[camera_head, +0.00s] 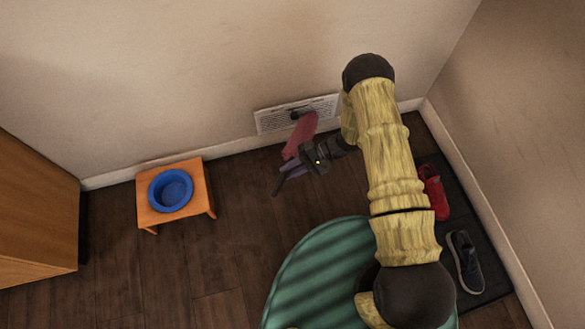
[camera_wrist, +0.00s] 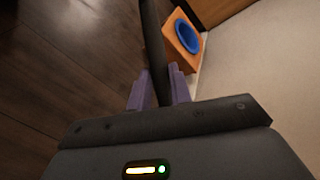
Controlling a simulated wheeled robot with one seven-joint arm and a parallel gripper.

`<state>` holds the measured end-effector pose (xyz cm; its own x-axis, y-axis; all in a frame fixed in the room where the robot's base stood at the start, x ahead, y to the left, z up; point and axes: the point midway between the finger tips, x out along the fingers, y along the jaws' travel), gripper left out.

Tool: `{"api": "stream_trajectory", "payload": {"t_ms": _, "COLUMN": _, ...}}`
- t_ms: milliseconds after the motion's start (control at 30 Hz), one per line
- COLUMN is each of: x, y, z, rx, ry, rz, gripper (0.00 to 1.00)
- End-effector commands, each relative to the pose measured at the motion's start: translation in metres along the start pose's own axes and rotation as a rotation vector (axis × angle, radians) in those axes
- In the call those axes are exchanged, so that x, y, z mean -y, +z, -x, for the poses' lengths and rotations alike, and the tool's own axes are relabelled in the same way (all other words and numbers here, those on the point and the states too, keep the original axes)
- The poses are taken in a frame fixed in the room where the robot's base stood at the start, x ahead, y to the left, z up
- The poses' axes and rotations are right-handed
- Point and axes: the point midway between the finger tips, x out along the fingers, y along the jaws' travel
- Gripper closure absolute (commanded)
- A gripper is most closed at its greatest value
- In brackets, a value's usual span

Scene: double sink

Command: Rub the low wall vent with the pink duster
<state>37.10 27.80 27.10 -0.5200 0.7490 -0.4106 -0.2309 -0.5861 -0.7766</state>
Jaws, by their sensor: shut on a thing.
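The low wall vent (camera_head: 275,119) is a white slatted grille set in the back wall just above the floor. The pink duster (camera_head: 301,135) is in front of it, its pink head overlapping the vent in the head view; I cannot tell whether it touches the slats. My gripper (camera_head: 291,168) is low near the wall, its purple fingers shut on the duster's dark handle. In the wrist view the dark handle (camera_wrist: 154,45) runs up from between the purple fingers (camera_wrist: 160,88). The duster's pink head is out of that view. My arm hides the area right of the vent.
A small orange stand (camera_head: 196,178) with a blue bowl (camera_head: 171,190) stands left of the vent. A wooden cabinet (camera_head: 35,215) is at far left. A dark mat (camera_head: 489,277) with a red shoe (camera_head: 433,190) and a dark shoe (camera_head: 465,262) lies at right.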

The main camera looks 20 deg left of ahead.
Motion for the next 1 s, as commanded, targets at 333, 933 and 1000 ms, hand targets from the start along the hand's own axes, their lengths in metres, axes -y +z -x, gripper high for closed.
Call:
{"api": "stream_trajectory", "payload": {"t_ms": 333, "x": 0.010, "y": 0.006, "z": -0.020, "rx": 0.002, "ry": 0.001, "rz": 0.002, "gripper": 1.00}}
{"api": "stream_trajectory", "payload": {"t_ms": 933, "x": 0.014, "y": 0.008, "z": -0.034, "rx": 0.001, "ry": 0.000, "rz": 0.002, "gripper": 1.00}}
{"api": "stream_trajectory", "payload": {"t_ms": 1000, "x": 0.016, "y": 0.009, "z": -0.039, "rx": 0.002, "ry": 0.000, "rz": 0.002, "gripper": 1.00}}
